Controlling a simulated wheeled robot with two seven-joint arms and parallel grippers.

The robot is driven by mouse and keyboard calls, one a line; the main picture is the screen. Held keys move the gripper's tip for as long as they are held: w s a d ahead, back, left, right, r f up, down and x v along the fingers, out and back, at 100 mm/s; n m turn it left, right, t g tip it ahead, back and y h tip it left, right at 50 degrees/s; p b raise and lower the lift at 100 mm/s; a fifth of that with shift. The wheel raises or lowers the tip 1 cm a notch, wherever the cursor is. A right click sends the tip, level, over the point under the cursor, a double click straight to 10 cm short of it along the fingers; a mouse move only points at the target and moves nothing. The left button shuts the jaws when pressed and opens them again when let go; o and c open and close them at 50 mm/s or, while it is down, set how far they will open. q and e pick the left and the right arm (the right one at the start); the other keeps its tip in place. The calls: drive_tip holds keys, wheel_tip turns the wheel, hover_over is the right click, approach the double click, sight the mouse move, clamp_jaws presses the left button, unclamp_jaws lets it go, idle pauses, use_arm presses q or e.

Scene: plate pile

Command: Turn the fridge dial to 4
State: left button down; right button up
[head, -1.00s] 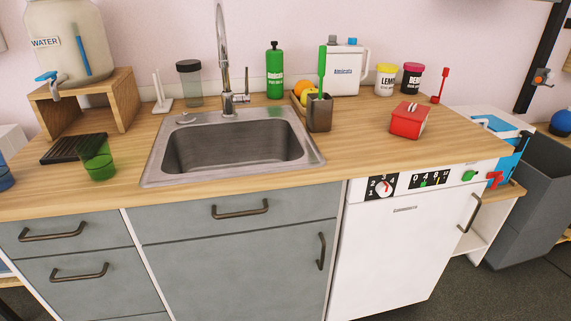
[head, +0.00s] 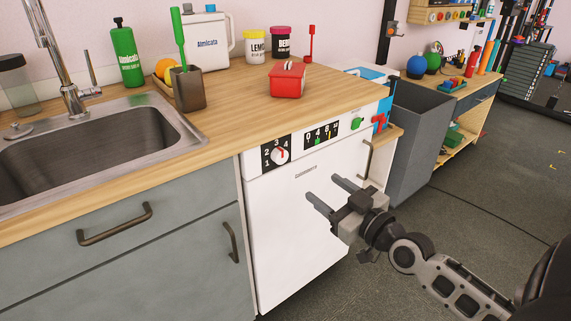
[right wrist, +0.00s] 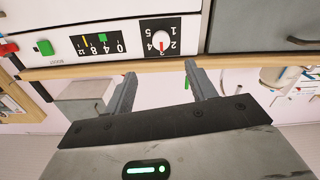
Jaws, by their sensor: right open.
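The fridge dial (head: 281,156) is a round white knob with a red pointer on a black numbered plate, at the top left of the white fridge front (head: 290,220). In the right wrist view the dial (right wrist: 162,41) appears upside down, and its red pointer is roughly toward 3. My right gripper (head: 323,188) is open and empty, in front of the fridge door, below and right of the dial. In the right wrist view its two fingers (right wrist: 160,70) point toward the panel, apart from the knob. My left gripper is not in view.
The wooden counter (head: 235,110) overhangs the panel. A red box (head: 287,82) stands on it. A grey bin (head: 415,140) is at the right.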

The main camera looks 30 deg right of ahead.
sight(283, 159)
drive_tip(key=w, duration=0.4)
drive_tip(key=w+a, duration=0.1)
drive_tip(key=w, duration=0.9)
drive_tip(key=shift+w+a, duration=0.15)
drive_tip(key=shift+c, duration=0.4)
drive_tip(key=c, duration=0.9)
